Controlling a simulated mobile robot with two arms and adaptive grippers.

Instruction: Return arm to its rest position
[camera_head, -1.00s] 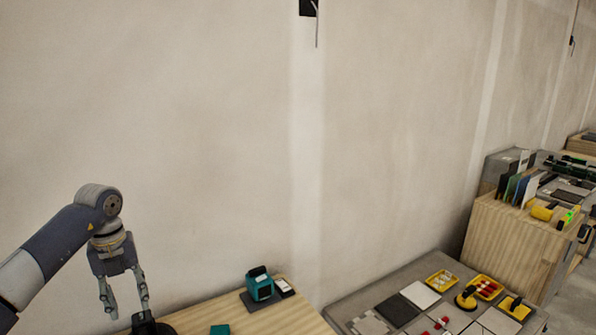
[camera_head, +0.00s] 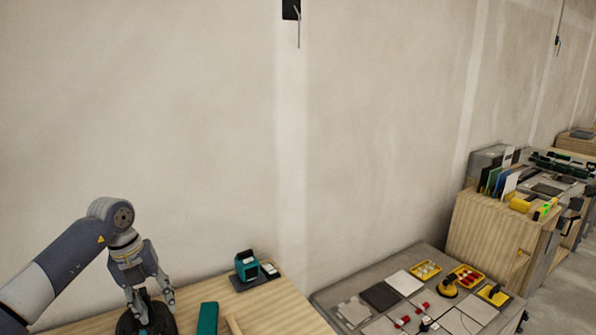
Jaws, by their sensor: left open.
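My left arm comes in from the left, and its gripper (camera_head: 153,307) points down with its fingers apart. The fingertips are over a dark round object (camera_head: 146,317) at the near left of the wooden table (camera_head: 275,312). I cannot tell whether they touch it. A teal bar-shaped object (camera_head: 208,318) lies just right of the gripper, apart from it. My right gripper does not show.
A teal device (camera_head: 246,265) stands on a dark pad at the back of the wooden table. A grey tiling bench (camera_head: 335,289) with tiles, yellow trays and a suction cup (camera_head: 448,287) is to the right. A wooden cabinet (camera_head: 490,238) stands beyond. A plain wall is behind.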

